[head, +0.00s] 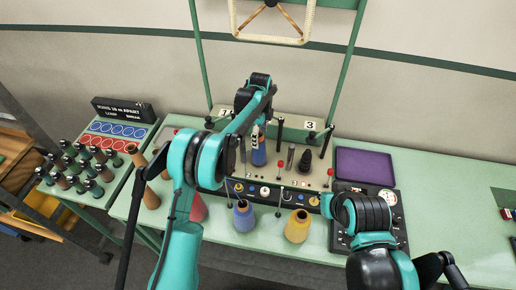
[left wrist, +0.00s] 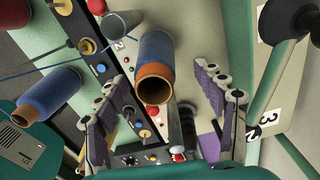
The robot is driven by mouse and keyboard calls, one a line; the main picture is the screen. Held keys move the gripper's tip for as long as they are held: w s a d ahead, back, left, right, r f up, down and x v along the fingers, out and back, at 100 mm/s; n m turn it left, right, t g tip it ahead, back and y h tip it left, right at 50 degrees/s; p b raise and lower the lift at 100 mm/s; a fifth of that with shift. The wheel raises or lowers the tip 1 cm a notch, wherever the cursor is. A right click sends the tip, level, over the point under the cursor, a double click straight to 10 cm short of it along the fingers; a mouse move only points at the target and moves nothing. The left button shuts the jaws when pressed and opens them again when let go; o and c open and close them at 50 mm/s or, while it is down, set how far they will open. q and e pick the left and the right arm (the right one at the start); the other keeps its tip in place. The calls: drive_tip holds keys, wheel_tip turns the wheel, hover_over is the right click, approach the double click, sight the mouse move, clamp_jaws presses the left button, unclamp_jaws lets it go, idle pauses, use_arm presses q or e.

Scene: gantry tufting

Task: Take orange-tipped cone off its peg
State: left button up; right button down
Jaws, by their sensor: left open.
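A blue cone with an orange tip (head: 259,154) stands on the panel at the back, partly hidden by my left arm in the head view. In the left wrist view the orange-tipped cone (left wrist: 155,70) shows its open orange end towards the camera. My left gripper (left wrist: 165,98) is open, with one finger on each side of the cone and gaps between them. In the head view my left gripper (head: 256,138) is small and partly hidden at this cone. The cone's peg is hidden. My right gripper cannot be made out.
Another blue cone (head: 243,217) and a yellow cone (head: 297,228) stand at the front of the panel. A purple tray (head: 365,166) lies to the right. Several small spools stand on the left rack (head: 108,196). The table's right part (head: 455,215) is mostly clear.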

use_arm(q)
drive_tip(key=shift+s+a+f, duration=0.1)
drive_tip(key=shift+s+f, duration=0.05)
drive_tip(key=shift+f, duration=1)
drive_tip(key=shift+s+a+f, duration=0.1)
drive_tip(key=shift+f, duration=1.05)
drive_tip(key=shift+c, duration=0.3)
drive_tip(key=c, duration=1.3)
drive_tip(key=shift+r, duration=0.15)
